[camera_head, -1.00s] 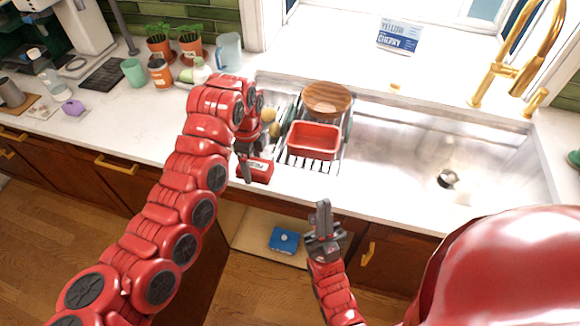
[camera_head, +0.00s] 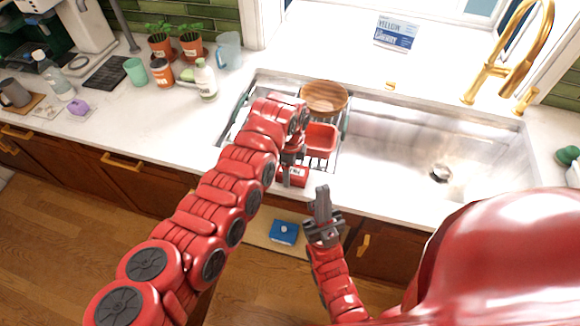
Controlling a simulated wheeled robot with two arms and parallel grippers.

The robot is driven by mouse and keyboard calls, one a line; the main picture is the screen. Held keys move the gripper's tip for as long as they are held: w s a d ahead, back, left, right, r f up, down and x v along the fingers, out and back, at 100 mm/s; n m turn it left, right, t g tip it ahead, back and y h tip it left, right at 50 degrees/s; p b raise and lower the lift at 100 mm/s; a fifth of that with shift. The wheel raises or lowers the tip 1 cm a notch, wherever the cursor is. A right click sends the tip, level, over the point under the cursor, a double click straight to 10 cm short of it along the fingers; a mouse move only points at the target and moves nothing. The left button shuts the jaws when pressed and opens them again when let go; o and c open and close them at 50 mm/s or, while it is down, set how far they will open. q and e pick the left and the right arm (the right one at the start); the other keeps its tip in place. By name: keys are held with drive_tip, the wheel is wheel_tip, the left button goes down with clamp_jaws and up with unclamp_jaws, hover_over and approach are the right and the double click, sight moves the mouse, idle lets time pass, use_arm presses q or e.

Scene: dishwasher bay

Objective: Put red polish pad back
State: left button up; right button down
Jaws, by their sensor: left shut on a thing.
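The red polish pad (camera_head: 297,177), a small red block with a pale label, is held in my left gripper (camera_head: 288,170), which is shut on it. It is in front of the sink's front edge, just in front of a red bin in the rack; its exact height is hard to tell. My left arm hides part of it and of the rack. My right gripper (camera_head: 321,192) is lower and to the right, fingers together, pointing up, with nothing seen between them.
The red bin (camera_head: 320,140) and a round wooden board (camera_head: 324,97) sit in the sink's left part. The sink's right basin (camera_head: 410,140) is clear apart from the drain. A white bottle (camera_head: 206,82), orange jar and green cup stand on the left counter. A gold faucet (camera_head: 510,70) rises behind.

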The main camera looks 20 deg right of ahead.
use_arm(q)
drive_tip(key=shift+f, duration=0.1)
drive_tip(key=o, duration=1.2)
drive_tip(key=shift+r, duration=0.2)
wheel_tip(320, 180, up, 12)
drive_tip(key=b, duration=0.4)
drive_tip(key=shift+f, duration=0.1)
